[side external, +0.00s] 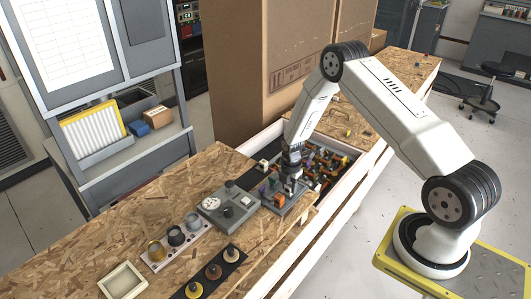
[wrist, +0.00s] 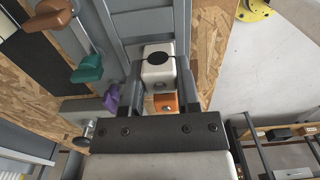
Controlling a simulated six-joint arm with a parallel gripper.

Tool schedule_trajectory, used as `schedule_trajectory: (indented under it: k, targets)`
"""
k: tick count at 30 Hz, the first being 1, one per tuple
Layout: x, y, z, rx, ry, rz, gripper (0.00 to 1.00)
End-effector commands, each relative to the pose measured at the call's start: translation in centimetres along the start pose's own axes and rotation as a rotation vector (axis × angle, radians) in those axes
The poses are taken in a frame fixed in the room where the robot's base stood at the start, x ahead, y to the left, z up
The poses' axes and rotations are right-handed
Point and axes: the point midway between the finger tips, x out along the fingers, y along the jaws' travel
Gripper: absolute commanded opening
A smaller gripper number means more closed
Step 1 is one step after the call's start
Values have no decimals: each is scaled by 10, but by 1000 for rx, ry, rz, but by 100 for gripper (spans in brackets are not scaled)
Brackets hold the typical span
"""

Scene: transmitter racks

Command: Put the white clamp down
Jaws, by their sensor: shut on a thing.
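My gripper (wrist: 158,88) is shut on the white clamp (wrist: 157,68), a pale block with a black round spot on top, between its two dark fingers in the wrist view. An orange piece (wrist: 166,103) shows just behind the clamp, between the fingers. In the side view my gripper (side external: 291,181) is low over a grey plate (side external: 281,207) at the workbench edge. The clamp is too small and too covered there to make out clearly. I cannot tell whether it touches the plate.
Purple (wrist: 112,97), green (wrist: 87,69) and brown (wrist: 50,14) clamps stand in a row left of my gripper. In the side view, a bin of many coloured pieces (side external: 327,165) lies to the right, and a grey panel with knobs (side external: 228,207) to the left.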

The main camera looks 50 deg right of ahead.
Motion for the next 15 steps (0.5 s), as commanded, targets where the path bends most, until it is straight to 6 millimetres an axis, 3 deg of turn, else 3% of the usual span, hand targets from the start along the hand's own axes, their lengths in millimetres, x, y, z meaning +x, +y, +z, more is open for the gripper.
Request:
schedule_trajectory:
  k: [9,10,13,15]
  targets:
    - [7,0,0,0,0,0,0]
    - [7,0,0,0,0,0,47]
    - [7,0,0,0,0,0,76]
    - [7,0,0,0,0,0,76]
